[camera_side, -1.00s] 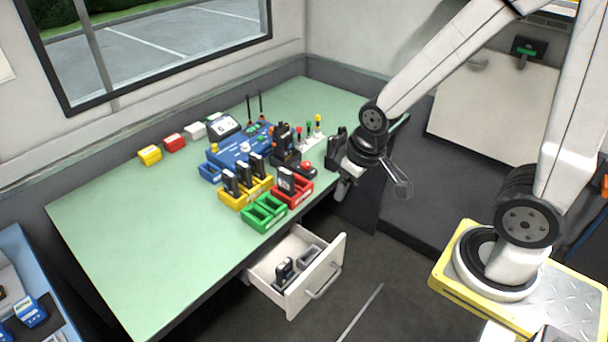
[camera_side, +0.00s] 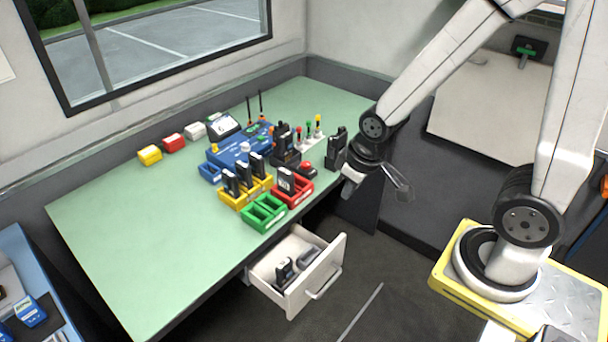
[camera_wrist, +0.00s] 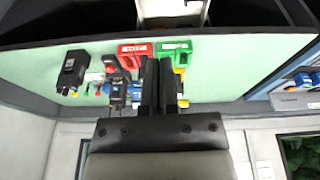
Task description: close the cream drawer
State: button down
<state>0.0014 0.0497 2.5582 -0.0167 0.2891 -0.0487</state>
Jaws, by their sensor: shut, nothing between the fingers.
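The cream drawer (camera_side: 318,276) stands pulled out under the front edge of the green-topped desk (camera_side: 130,235). It has a bar handle on its front panel, and a black handset and a grey item lie inside. My gripper (camera_side: 348,194) is shut and empty, above and behind the drawer's right end in the side view, apart from it. In the wrist view the gripper's dark fingers (camera_wrist: 160,62) sit close together in front of the desk top. A pale part at the top edge of the wrist view may be the drawer; I cannot tell.
Red (camera_side: 293,190), yellow (camera_side: 236,200) and green (camera_side: 264,212) trays stand near the desk's front edge, some with black radios. A blue case (camera_side: 243,146) and a tall black radio (camera_side: 337,148) stand behind. The floor before the drawer is clear.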

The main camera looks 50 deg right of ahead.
jog(key=s+a+f+n+t+y, duration=0.1)
jog(key=a+f+n, duration=0.1)
jog(key=f+n, duration=0.55)
jog(key=s+a+f+n+t+y, duration=0.15)
jog(key=f+n, duration=0.35)
jog(key=f, duration=0.6)
jog(key=s+a+f+n+y, duration=0.2)
jog(key=s+f+n, duration=0.1)
jog(key=s+f, duration=0.1)
jog(key=shift+s+a, duration=0.35)
jog(key=shift+a, duration=0.05)
jog(key=shift+f+n+t, duration=0.2)
jog(key=shift+n+t, duration=0.05)
send_near(298, 305)
notch_tip(298, 305, down, 4)
jog(key=s+a, duration=0.2)
jog(key=shift+w, duration=2.2)
